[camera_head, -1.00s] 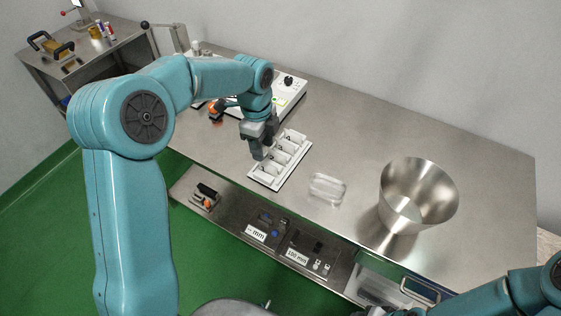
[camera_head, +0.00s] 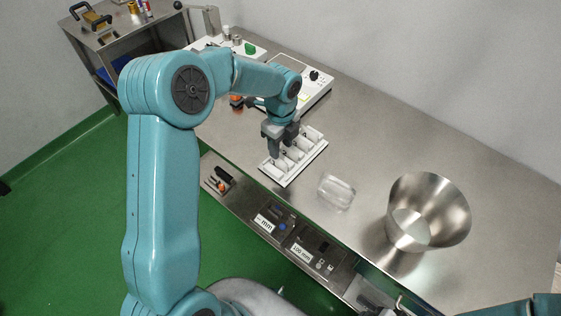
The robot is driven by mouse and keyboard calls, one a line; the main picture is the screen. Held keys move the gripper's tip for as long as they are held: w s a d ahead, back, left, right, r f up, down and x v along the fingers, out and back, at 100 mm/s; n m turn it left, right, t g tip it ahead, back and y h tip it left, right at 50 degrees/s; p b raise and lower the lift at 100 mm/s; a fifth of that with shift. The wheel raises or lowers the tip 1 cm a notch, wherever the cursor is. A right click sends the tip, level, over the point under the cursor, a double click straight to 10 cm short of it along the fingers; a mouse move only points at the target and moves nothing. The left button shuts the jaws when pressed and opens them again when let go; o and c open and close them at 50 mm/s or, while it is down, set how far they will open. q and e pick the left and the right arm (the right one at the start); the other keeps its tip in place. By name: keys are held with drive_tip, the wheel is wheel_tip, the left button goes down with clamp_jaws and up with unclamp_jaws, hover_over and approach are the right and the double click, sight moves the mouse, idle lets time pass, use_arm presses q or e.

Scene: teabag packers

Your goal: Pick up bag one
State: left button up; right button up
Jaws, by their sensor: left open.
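A white rack (camera_head: 287,179) with several white teabags in a row of slots lies on the steel table. One teabag (camera_head: 277,167) shows near the front-left end of the rack. Which one is bag one I cannot tell. My left gripper (camera_head: 278,155) points down over the front-left part of the rack, with its open fingers at or just above the bags. The fingers hide part of the rack, and I cannot tell whether they touch a bag. Of my right arm only a teal part shows at the lower right edge; its gripper is out of view.
A clear plastic box (camera_head: 337,191) lies right of the rack. A large steel bowl (camera_head: 428,212) stands further right. A white machine (camera_head: 303,84) is behind my left arm. A side cart (camera_head: 120,45) stands at the upper left. The table's back right is clear.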

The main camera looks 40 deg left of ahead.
sight(279, 163)
use_arm(q)
drive_tip(key=shift+s+f, duration=0.2)
drive_tip(key=shift+f, duration=0.35)
drive_tip(key=f, duration=0.2)
drive_tip(key=f+p, duration=0.1)
drive_tip(key=f, duration=0.1)
drive_tip(key=shift+a+f, duration=0.2)
drive_tip(key=shift+f, duration=0.2)
drive_tip(key=shift+s+d+r, duration=0.1)
drive_tip(key=shift+s, duration=0.05)
drive_tip(key=shift+c, duration=0.6)
clamp_jaws()
